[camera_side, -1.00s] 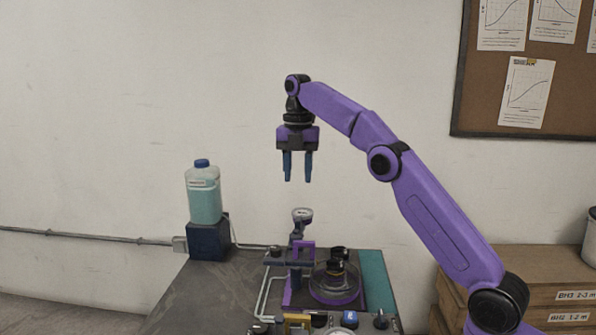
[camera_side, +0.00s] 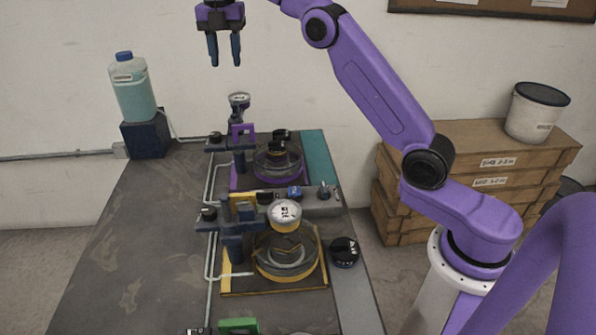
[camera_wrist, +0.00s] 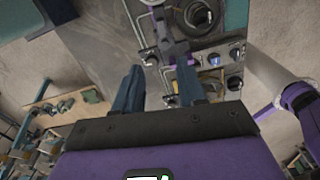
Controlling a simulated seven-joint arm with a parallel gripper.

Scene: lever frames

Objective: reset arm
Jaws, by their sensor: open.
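My gripper (camera_side: 224,50) is at the top of the side view, pointing down, with its two dark blue fingers apart and nothing between them. It hangs in the air well above the table (camera_side: 130,235). In the wrist view my gripper (camera_wrist: 158,88) shows its fingers spread over the grey table. Below and a little to the right of it stands the purple frame unit (camera_side: 243,135) with a round gauge on top. Nearer the camera is a yellow frame unit (camera_side: 275,291) with a white-faced gauge (camera_side: 285,213). No contact between my gripper and either unit shows.
A bottle of teal liquid (camera_side: 132,88) stands on a dark block (camera_side: 147,134) at the back left. A black knob (camera_side: 344,252) sits right of the yellow unit. Wooden crates (camera_side: 470,150) with a white bucket (camera_side: 535,112) are at the right. The table's left side is clear.

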